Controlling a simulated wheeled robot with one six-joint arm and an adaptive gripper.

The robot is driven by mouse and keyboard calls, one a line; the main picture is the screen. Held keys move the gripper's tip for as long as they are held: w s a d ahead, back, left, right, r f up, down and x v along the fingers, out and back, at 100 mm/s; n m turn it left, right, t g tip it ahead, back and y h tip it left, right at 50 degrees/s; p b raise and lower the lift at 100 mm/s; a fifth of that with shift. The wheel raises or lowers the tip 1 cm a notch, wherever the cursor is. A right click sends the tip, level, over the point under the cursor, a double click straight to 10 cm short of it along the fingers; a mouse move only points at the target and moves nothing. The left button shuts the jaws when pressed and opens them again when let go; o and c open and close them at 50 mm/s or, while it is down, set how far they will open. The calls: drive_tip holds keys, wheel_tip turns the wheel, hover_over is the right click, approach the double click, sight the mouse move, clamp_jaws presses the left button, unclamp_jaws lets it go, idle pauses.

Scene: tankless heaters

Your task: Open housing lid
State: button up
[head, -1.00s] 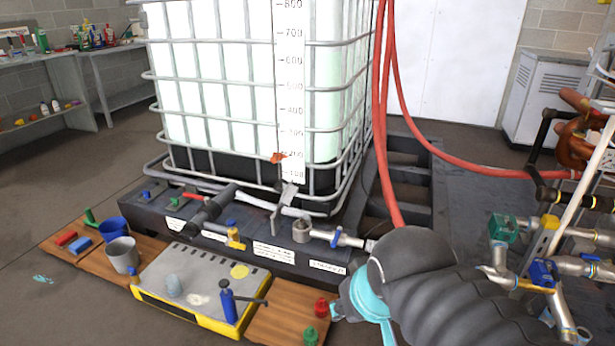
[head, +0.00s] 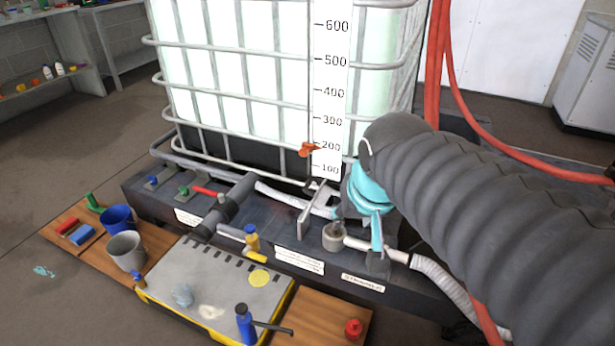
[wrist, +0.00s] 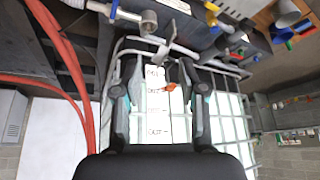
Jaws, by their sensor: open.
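A short grey metal cylinder with an open-looking top (head: 334,237) sits on the dark base in front of the caged tank. A thin grey plate (head: 312,211) stands tilted just left of it. I cannot tell for sure which part is the housing lid. In the wrist view the cylinder (wrist: 148,23) and plate (wrist: 166,40) lie beyond the fingertips. My gripper (head: 358,232) is just right of and above the cylinder in the head view, partly hiding the pipe behind. In the wrist view my gripper (wrist: 158,78) has its fingers apart, with nothing between them up close.
The white caged tank (head: 235,75) rises close behind. Red hoses (head: 465,110) hang at the right. A dark pipe (head: 226,206), a yellow valve (head: 252,240) and a white hose (head: 440,280) surround the spot. Buckets (head: 126,250) and a grey-yellow platform (head: 215,285) stand in front.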

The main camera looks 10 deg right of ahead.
drive_tip(key=w+f+m+b, duration=0.1)
drive_tip(key=w+m, duration=0.2)
drive_tip(key=w, duration=1.4)
drive_tip(key=m+h+b, duration=0.1)
drive_tip(key=m+b, duration=0.1)
drive_tip(key=m, duration=0.1)
approach(310, 181)
drive_tip(key=shift+g, duration=0.4)
drive_tip(key=x, duration=0.8)
drive_tip(key=shift+w, duration=0.4)
clamp_jaws()
